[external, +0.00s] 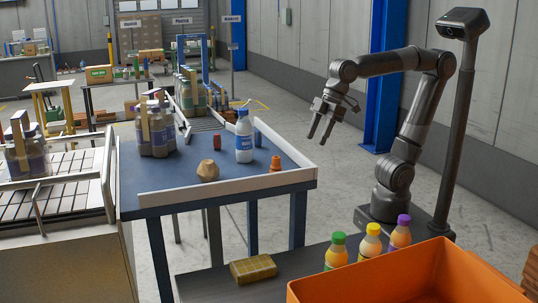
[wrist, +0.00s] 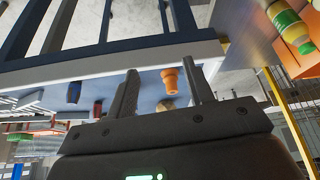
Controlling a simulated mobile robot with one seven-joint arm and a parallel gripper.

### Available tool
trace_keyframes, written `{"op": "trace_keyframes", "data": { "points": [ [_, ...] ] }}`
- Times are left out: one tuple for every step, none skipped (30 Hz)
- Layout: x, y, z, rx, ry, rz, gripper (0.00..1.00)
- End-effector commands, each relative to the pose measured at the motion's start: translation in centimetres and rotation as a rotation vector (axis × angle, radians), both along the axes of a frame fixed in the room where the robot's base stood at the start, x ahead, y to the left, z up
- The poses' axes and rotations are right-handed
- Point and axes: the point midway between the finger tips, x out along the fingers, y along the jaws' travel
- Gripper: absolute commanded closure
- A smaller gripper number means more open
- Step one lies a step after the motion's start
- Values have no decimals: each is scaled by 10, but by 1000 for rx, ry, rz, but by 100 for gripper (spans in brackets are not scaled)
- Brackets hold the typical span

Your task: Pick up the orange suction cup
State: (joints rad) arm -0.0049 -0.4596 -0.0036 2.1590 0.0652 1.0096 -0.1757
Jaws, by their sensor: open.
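The orange suction cup (external: 275,163) stands on the blue table near its right front corner, by the low white edge rail. In the wrist view the orange suction cup (wrist: 170,80) shows between my two fingers, some way beyond them. My gripper (external: 319,136) is in the air to the right of the table and above its height, with its fingers apart and pointing down. In the wrist view my gripper (wrist: 160,85) is open, with nothing held between the fingers.
A white bottle with a blue label (external: 244,137), a tan faceted lump (external: 207,171) and a small red object (external: 217,142) stand on the blue table (external: 170,178). White rails (external: 240,180) line its edges. Several juice bottles (external: 370,243) and an orange crate (external: 400,275) are in the foreground.

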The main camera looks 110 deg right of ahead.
Motion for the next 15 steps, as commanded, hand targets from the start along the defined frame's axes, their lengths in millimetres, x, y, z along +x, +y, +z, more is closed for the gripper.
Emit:
{"op": "trace_keyframes", "data": {
  "points": [
    [19, 2, 8, 0, 11, 24, 53],
    [29, 3, 13, 0, 15, 38, 53],
    [42, 5, 19, -1, 21, 58, 53],
    [51, 6, 23, -1, 25, 72, 53],
    [60, 7, 27, -2, 28, 86, 53],
    [70, 8, 31, -2, 32, 102, 53],
    [77, 9, 33, -1, 35, 114, 53],
    [84, 10, 35, -2, 37, 124, 53],
    [92, 11, 38, -3, 39, 137, 53],
    [96, 12, 39, -2, 41, 145, 53],
    [100, 12, 41, -2, 42, 152, 53],
    [104, 13, 42, -3, 44, 158, 53],
    [107, 13, 43, -2, 43, 163, 53],
    [109, 13, 43, -3, 44, 166, 53],
    [111, 14, 41, -3, 47, 170, 53]
  ]
}}
